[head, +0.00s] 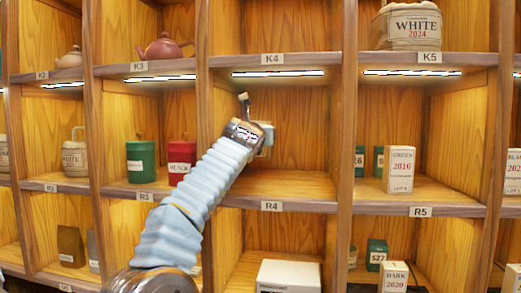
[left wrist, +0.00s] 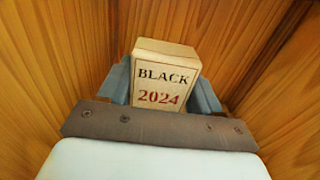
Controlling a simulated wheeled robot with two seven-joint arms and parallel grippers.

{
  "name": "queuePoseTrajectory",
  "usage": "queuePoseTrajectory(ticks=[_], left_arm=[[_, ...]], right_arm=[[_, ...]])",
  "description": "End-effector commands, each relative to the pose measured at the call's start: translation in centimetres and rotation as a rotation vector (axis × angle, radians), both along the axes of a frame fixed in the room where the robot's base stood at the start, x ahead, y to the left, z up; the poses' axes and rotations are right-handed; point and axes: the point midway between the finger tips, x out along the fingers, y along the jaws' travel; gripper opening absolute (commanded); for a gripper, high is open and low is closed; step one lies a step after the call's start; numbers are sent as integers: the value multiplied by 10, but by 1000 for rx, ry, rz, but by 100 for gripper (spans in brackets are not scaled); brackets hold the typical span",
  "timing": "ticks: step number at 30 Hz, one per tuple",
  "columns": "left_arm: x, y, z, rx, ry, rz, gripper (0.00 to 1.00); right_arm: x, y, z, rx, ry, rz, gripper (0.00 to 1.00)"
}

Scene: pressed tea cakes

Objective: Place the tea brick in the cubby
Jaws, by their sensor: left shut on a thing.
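The tea brick (left wrist: 162,72), a cream block marked BLACK 2024, sits between the two blue-grey fingers of my left gripper (left wrist: 163,88) in the left wrist view. The gripper is shut on it. In the head view my left gripper (head: 264,136) reaches into the cubby (head: 290,183) between the K4 and R4 labels, above its floor. There the brick is mostly hidden behind my wrist. Wooden walls surround the brick in the left wrist view. Whether the brick touches the cubby floor cannot be told. My right gripper is not in view.
The cubby's visible floor is clear. To its left stand a green tin (head: 141,162) and a red tin (head: 181,160); to its right a white box marked 2016 (head: 399,169). A white box (head: 288,276) lies below. Wooden uprights and shelf edges frame the opening.

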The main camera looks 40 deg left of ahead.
Motion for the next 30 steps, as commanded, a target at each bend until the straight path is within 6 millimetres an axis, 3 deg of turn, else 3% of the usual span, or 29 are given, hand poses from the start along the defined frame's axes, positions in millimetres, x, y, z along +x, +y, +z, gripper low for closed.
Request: queuePoseTrajectory(ticks=[8, 14, 22, 23, 27, 30], left_arm=[[0, -1, -19, 0, 1, -1, 29], [2, 0, -51, 0, 1, -2, 29], [4, 1, -51, 0, 1, -1, 29], [4, 1, -52, -1, 2, -1, 65], [4, 1, -51, -1, 2, -1, 87], [4, 1, -51, -1, 2, -1, 89]], right_arm=[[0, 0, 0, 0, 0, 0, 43], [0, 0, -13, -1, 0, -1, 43], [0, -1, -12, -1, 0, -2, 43], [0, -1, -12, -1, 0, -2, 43], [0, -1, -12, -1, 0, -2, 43], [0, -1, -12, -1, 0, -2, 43]])
